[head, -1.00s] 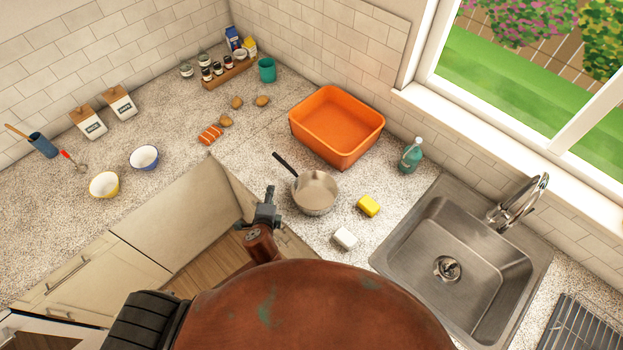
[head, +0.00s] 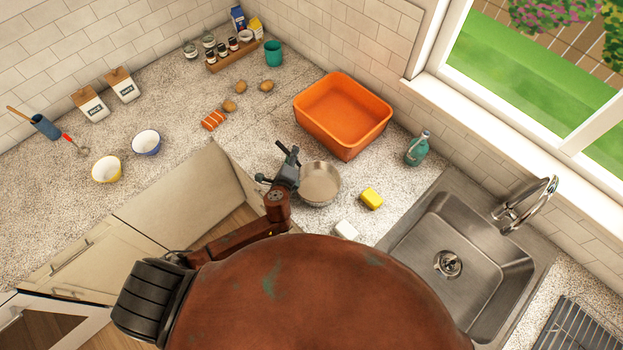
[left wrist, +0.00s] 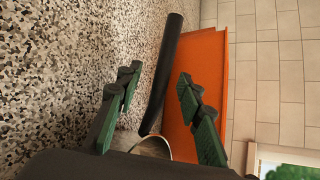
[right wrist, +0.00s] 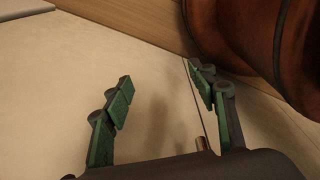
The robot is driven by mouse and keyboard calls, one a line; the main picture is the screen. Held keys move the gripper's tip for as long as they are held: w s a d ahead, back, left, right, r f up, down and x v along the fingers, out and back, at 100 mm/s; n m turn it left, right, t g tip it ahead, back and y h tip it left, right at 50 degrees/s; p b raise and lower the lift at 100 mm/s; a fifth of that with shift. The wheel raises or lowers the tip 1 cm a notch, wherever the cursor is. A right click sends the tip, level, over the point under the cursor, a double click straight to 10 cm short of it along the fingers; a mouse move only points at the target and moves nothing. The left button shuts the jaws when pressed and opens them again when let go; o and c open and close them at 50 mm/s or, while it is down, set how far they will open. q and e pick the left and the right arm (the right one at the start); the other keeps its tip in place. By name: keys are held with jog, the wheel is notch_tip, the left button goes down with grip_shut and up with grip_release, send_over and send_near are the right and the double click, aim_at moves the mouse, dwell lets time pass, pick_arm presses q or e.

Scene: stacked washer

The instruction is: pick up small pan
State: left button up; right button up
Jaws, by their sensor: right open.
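The small pan (head: 320,183) is a steel pan with a black handle, standing on the speckled counter in front of the orange tub. My left gripper (head: 288,160) is over the pan's handle side, left of the bowl, and hides most of the handle in the head view. In the left wrist view the black handle (left wrist: 165,75) stands between the two green-padded fingers (left wrist: 158,92), which are apart and not closed on it. Part of the pan's rim (left wrist: 152,146) shows below. My right gripper (right wrist: 160,90) is open and empty, facing a pale cabinet panel.
The orange tub (head: 343,115) stands behind the pan. A soap bottle (head: 417,149) and the sink (head: 465,250) are further right. The counter left of the pan is mostly clear.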

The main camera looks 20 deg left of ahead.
pick_arm(q)
grip_shut()
dwell(0.4)
dwell(0.4)
